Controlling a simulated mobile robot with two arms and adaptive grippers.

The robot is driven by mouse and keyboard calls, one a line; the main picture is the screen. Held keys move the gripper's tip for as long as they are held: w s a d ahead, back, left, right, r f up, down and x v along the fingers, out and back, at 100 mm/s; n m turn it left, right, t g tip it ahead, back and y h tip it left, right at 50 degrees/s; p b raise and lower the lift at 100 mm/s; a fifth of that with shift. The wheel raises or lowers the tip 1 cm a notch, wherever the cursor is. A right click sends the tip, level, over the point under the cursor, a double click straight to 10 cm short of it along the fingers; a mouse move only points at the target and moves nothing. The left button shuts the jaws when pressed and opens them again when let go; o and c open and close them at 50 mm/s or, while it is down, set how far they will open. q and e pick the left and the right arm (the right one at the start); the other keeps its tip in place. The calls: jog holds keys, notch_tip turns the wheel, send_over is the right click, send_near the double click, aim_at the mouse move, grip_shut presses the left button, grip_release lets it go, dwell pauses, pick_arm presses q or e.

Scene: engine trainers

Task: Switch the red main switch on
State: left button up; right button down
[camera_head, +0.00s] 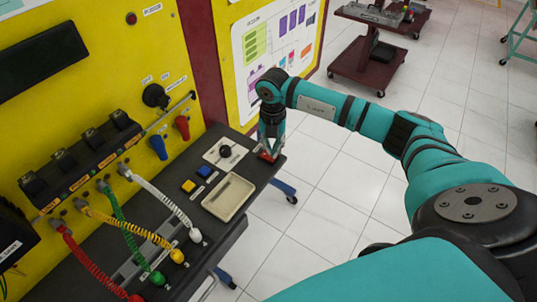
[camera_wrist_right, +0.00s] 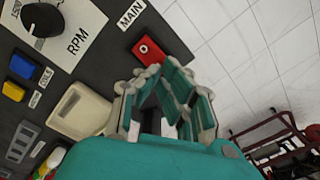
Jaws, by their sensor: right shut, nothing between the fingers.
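The red main switch (camera_wrist_right: 149,50) is a small red block with a round mark on top. In the right wrist view it lies beside the MAIN label (camera_wrist_right: 131,13), just beyond my fingertips. In the head view the red switch (camera_head: 266,157) shows at the right end of the dark bench shelf, partly hidden by my gripper. My right gripper (camera_head: 271,149) points down over it, shut and empty. Its fingers (camera_wrist_right: 161,70) also show in the right wrist view. Whether they touch the switch, and its on or off position, I cannot tell. My left gripper is not in view.
A black RPM knob (camera_head: 225,151), blue and yellow buttons (camera_head: 196,178) and a beige tray (camera_head: 229,197) sit beside the switch. Coiled coloured cables (camera_head: 125,235) hang at the left. The yellow panel (camera_head: 110,75) stands behind. Tiled floor lies right of the bench.

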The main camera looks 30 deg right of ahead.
jog(key=shift+f+b, duration=0.9)
jog(key=shift+f, duration=0.3)
dwell(0.8)
jog(key=shift+r+p, duration=2.45)
jog(key=shift+r, duration=1.1)
jog(key=shift+a, duration=0.1)
